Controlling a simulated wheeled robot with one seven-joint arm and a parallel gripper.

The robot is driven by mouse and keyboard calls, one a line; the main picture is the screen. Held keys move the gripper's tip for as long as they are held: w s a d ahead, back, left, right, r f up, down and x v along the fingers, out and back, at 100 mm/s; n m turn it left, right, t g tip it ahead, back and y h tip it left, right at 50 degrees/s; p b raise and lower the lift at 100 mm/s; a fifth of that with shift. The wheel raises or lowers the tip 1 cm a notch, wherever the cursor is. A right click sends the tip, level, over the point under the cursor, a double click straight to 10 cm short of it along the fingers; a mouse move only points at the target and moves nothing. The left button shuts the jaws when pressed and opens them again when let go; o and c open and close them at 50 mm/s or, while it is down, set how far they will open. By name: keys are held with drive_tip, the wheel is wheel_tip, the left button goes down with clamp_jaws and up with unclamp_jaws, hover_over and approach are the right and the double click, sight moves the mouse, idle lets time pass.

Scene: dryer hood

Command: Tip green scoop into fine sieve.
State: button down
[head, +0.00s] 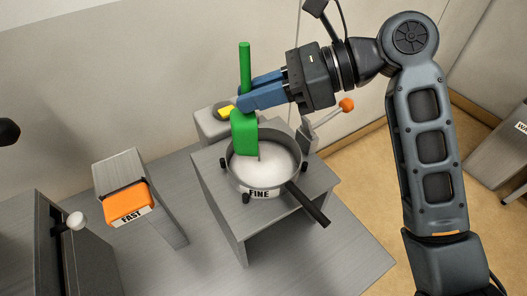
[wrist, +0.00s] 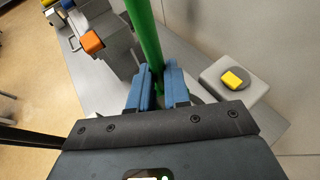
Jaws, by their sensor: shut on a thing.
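My gripper (head: 262,92) has blue fingers and is shut on the upright handle of the green scoop (head: 244,132). In the wrist view the green handle (wrist: 144,35) rises between the blue fingers (wrist: 158,88); the scoop's body is hidden there.
A grey box with a yellow button (head: 225,113) is behind the sieve. A lever with an orange knob (head: 347,105) is right of it. An orange block labelled "FAST" (head: 125,202) is at left, near a white knob (head: 76,220). Bare grey surface lies in front.

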sight(231, 117)
drive_tip(key=shift+w+d+f+y, duration=0.1)
drive_tip(key=shift+w+d+y, duration=0.05)
drive_tip(key=shift+d+y, duration=0.65)
idle(0.4)
drive_tip(key=a+h, duration=0.2)
drive_tip(key=s+a+h, duration=0.1)
drive_tip(key=a+h, duration=0.1)
drive_tip(key=shift+a, duration=0.2)
drive_tip(key=shift+s+a+h, duration=0.15)
drive_tip(key=shift+a+h, duration=0.15)
drive_tip(key=shift+a, duration=0.3)
drive_tip(key=s+a+n+t+h, duration=0.1)
drive_tip(key=s+a+t+h, duration=0.2)
drive_tip(key=a+h, duration=1.1)
drive_tip(key=shift+s+a+r+n, duration=0.35)
drive_tip(key=shift+a+r+n, duration=0.05)
drive_tip(key=shift+a, duration=0.45)
idle(0.4)
